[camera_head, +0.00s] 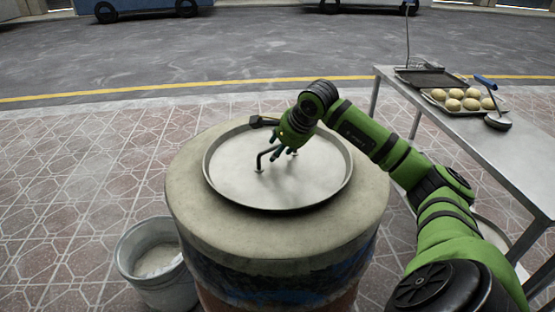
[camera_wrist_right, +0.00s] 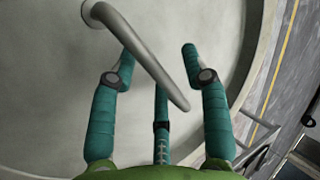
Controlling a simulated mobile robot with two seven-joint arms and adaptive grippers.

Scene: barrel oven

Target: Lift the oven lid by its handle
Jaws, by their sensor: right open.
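The oven lid (camera_head: 315,178) is a round, pale metal disc with a raised rim, lying flat on top of the barrel oven (camera_head: 200,215). Its dark bent bar handle (camera_head: 260,161) stands up near the lid's middle. My right gripper (camera_head: 283,147) is over the lid at the handle. In the right wrist view, the handle (camera_wrist_right: 150,58) runs diagonally between the spread teal fingers of the gripper (camera_wrist_right: 157,65), which is open. I cannot tell whether any finger touches the bar. My left gripper does not show.
A metal table (camera_head: 460,125) stands at the right with a tray of dough balls (camera_head: 462,99), a dark tray (camera_head: 430,78) and a ladle (camera_head: 497,121). A metal bucket (camera_head: 128,250) stands on the paving left of the oven. The paving farther left is clear.

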